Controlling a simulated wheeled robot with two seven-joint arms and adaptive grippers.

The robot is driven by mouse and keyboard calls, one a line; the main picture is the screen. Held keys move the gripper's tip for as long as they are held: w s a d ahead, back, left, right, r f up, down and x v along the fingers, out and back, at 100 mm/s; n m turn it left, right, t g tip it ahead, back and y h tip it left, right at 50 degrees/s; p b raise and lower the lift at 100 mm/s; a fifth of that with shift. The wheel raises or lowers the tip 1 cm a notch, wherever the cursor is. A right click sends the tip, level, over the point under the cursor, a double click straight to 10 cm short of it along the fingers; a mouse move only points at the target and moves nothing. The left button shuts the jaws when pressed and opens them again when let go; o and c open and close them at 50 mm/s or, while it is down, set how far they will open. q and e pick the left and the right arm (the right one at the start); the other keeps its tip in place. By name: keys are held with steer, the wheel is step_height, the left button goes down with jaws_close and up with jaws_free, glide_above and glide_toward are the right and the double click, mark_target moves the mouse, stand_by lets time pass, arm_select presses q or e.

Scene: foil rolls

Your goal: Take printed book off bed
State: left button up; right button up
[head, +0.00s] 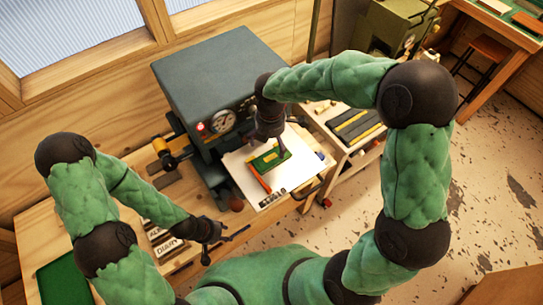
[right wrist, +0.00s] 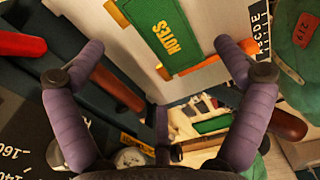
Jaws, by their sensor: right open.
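The printed book (head: 268,158) has a green cover and lies on the pale press bed (head: 236,165). In the right wrist view the book (right wrist: 160,30) shows the gold word NOTES, and its far end runs out of the picture. My right gripper (head: 275,146) is above the book, over the bed; its arm hides part of the view. In the right wrist view my right gripper (right wrist: 158,58) has its fingers wide apart with nothing between them. My left gripper (head: 228,244) is low at the front of the bench, its fingers spread and empty.
The grey press (head: 215,75) with a round gauge (head: 221,121) stands just behind the bed. Lettered plates (head: 165,241), one reading DIARY, lie on the bench near my left gripper. A side shelf (head: 352,128) with dark bars stands to the right of the bed.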

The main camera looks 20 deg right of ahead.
mark_target(270, 155)
steer(key=shift+w+f, duration=0.2)
steer(key=shift+f, duration=0.65)
steer(key=shift+s+a+f, duration=0.1)
steer(key=shift+a+f, duration=0.05)
steer(key=shift+f, duration=2.45)
steer(key=c, duration=1.1)
